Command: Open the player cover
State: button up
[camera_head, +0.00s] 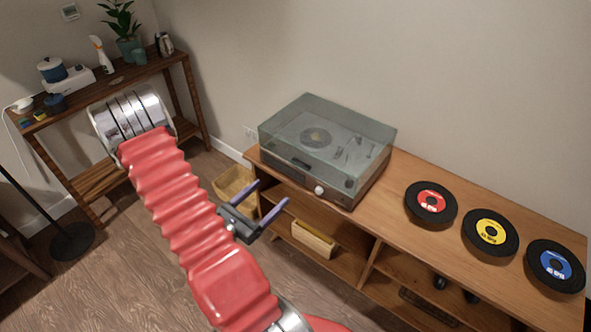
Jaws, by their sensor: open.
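The record player (310,178) stands on the left end of the wooden cabinet top. Its clear, tinted cover (345,128) is down over the platter and tonearm. A light round knob (319,190) shows on its front face. My gripper (273,194) is open and empty, with its two fingers pointing up and right towards the player. In the picture it is in front of the cabinet, to the lower left of the player, apart from the cover.
Records with red (431,203), yellow (490,231) and blue (555,265) labels lie on the cabinet top (398,178) right of the player. A wooden box (313,239) sits on the shelf below. A dark wooden side table (153,68) with several items stands at left.

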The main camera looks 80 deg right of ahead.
aim_at(300, 166)
jog(key=shift+s+d, duration=0.1)
jog(key=shift+d, duration=0.05)
jog(key=shift+x, duration=6.75)
jog(key=shift+c, duration=0.2)
jog(key=shift+s, duration=0.1)
jog(key=c, duration=1.5)
jog(key=shift+s+r, duration=0.1)
jog(key=shift+r, duration=0.1)
